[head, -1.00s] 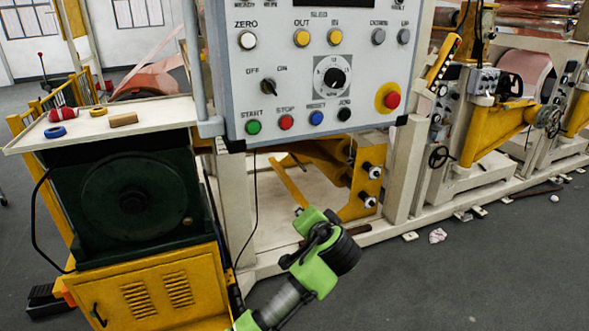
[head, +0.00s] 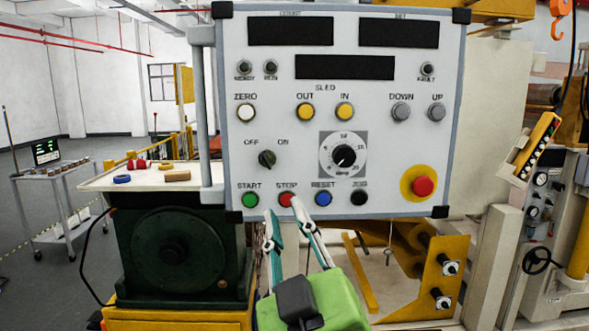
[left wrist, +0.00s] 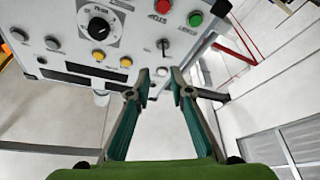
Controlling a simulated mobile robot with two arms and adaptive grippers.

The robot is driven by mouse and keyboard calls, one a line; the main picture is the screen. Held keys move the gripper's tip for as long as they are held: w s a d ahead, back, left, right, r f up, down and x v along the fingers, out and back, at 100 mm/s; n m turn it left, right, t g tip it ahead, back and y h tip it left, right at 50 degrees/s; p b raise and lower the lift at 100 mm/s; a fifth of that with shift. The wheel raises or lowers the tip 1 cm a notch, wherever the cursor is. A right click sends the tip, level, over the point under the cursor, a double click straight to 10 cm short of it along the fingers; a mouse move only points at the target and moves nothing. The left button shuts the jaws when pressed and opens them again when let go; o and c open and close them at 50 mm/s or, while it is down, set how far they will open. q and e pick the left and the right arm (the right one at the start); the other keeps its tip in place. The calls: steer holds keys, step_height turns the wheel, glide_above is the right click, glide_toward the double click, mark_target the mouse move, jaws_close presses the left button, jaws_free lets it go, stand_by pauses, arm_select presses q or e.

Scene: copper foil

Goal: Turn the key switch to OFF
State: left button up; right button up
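The key switch (head: 267,158) is a small dark knob on the grey control panel (head: 225,130), between the OFF and ON labels. Which label it points to is hard to tell. It also shows in the left wrist view (left wrist: 163,46), where the panel appears upside down. My left gripper (head: 283,206) is open and empty, its two fingers pointing up at the panel's lower edge, below the switch in the head view. In the left wrist view the fingertips (left wrist: 160,82) are apart, with the white ZERO button (left wrist: 162,71) showing between them. My right gripper is not in view.
Near the switch are the green START (head: 249,200) and red STOP (head: 287,199) buttons, and a dial (head: 343,155). A red emergency button (head: 423,187) sits lower right. A vertical pipe (head: 200,110) runs along the panel's left side.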

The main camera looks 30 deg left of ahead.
arm_select(q)
steer(key=p, duration=0.3)
glide_toward(268, 165)
steer(key=a+r, duration=0.1)
steer(key=p+x, duration=0.1)
steer(key=x, duration=0.3)
steer(key=p+x, duration=0.2)
steer(key=x, duration=0.2)
steer(key=shift+w+d+f, duration=0.15)
steer(key=shift+w+f, duration=0.05)
steer(key=shift+w, duration=0.05)
steer(key=shift+w+a+p, duration=0.25)
steer(key=shift+p, duration=0.1)
steer(key=shift+w, duration=0.1)
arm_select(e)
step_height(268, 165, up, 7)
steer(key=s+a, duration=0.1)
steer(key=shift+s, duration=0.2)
